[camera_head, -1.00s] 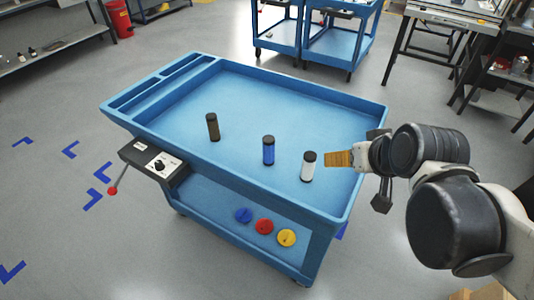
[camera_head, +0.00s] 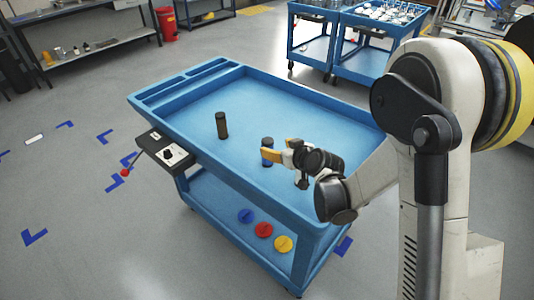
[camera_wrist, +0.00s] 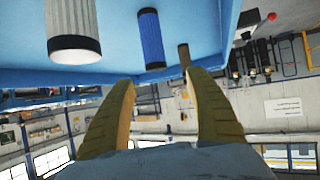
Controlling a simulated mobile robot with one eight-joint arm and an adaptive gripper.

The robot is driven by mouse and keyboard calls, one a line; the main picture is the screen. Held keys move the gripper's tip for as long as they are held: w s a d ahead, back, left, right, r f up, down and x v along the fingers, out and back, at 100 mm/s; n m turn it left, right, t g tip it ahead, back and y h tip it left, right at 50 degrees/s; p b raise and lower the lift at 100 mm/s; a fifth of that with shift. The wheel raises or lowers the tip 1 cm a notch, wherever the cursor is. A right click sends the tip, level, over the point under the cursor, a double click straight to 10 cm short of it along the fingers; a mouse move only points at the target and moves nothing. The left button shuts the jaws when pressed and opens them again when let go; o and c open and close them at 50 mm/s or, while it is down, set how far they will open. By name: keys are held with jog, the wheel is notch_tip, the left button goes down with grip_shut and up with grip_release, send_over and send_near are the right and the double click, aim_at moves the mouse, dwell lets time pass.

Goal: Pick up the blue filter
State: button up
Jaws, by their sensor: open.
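The blue filter (camera_head: 267,145) is a small upright cylinder with dark ends on the blue cart's top tray (camera_head: 300,105). In the head view my gripper (camera_head: 272,154) partly covers it. In the wrist view, which looks upside down, the blue filter (camera_wrist: 151,38) is beyond the fingertips, roughly between their lines. My gripper (camera_wrist: 160,77) is open, its yellowish fingers apart with nothing between them. I cannot tell the exact gap to the filter.
A dark brown filter (camera_head: 222,124) stands to the left on the tray; it also shows in the wrist view (camera_wrist: 184,56). A white filter (camera_wrist: 72,25) stands close by, hidden in the head view. Blue, red (camera_head: 264,229) and yellow discs lie on the lower shelf.

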aim_at(269, 143)
jog(key=b+x, duration=0.1)
jog(key=x, duration=0.2)
jog(key=b+x, duration=0.1)
jog(key=x, duration=0.2)
jog(key=b+x, duration=0.1)
jog(key=x, duration=0.2)
jog(key=shift+w+d+r, duration=0.1)
jog(key=shift+w+d, duration=0.15)
jog(key=shift+d, duration=0.1)
jog(key=shift+w+a, duration=0.2)
jog(key=shift+w, duration=0.1)
jog(key=shift+c, duration=0.2)
grip_shut()
